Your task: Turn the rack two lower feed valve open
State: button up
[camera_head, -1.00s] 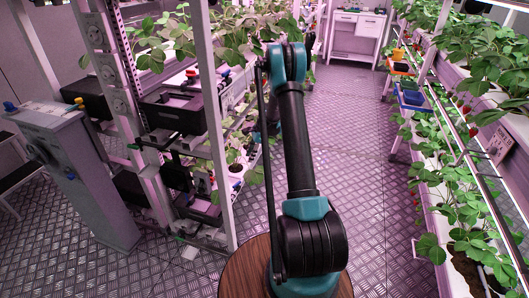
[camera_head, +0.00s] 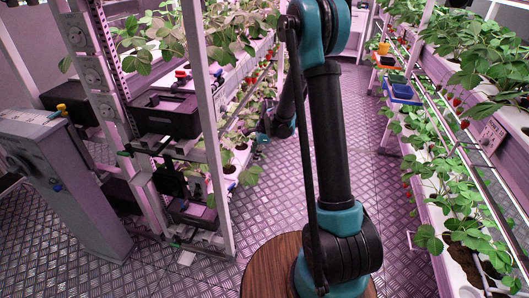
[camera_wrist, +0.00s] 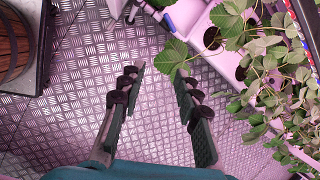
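The left rack's feed hardware shows in the head view. A red knob (camera_head: 181,74) sits above an upper black box, with a small blue part (camera_head: 218,73) beside it. Lower fittings sit near a lower black box (camera_head: 194,214), dark and small; I cannot tell which is the rack two lower feed valve or how it is set. In the wrist view, a blue fitting (camera_wrist: 167,21) shows at the rack's edge at the top. My gripper (camera_wrist: 160,72) is open and empty above the metal floor, apart from that fitting. In the head view my gripper is not clearly visible.
Strawberry leaves (camera_wrist: 250,45) crowd the right of the wrist view. A grey cabinet (camera_head: 75,190) stands left of the rack post (camera_head: 205,110). The aisle floor (camera_head: 350,120) is clear; another planted rack (camera_head: 455,210) lines the right.

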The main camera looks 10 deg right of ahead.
jog(key=shift+s+d+r, duration=0.15)
jog(key=shift+s, duration=0.05)
jog(key=shift+c, duration=0.6)
jog(key=shift+w+f, duration=0.1)
jog(key=shift+f, duration=0.15)
jog(key=shift+c, duration=1.2)
jog(key=f+m, duration=0.1)
jog(key=f, duration=0.1)
jog(key=w+a+f+m, duration=0.1)
jog(key=f, duration=0.1)
jog(key=w+a+f+m, duration=0.1)
jog(key=f, duration=0.1)
jog(key=shift+a+f+m+h, duration=0.1)
jog(key=shift+m+h, duration=0.2)
grip_shut()
jog(key=m, duration=0.6)
send_near(232, 186)
jog(key=s+d+r, duration=0.1)
jog(key=s+d, duration=0.1)
jog(key=d, duration=0.3)
jog(key=w+a+f, duration=0.4)
jog(key=f, duration=0.5)
jog(key=shift+a+h, duration=0.25)
jog(key=shift+h, duration=0.05)
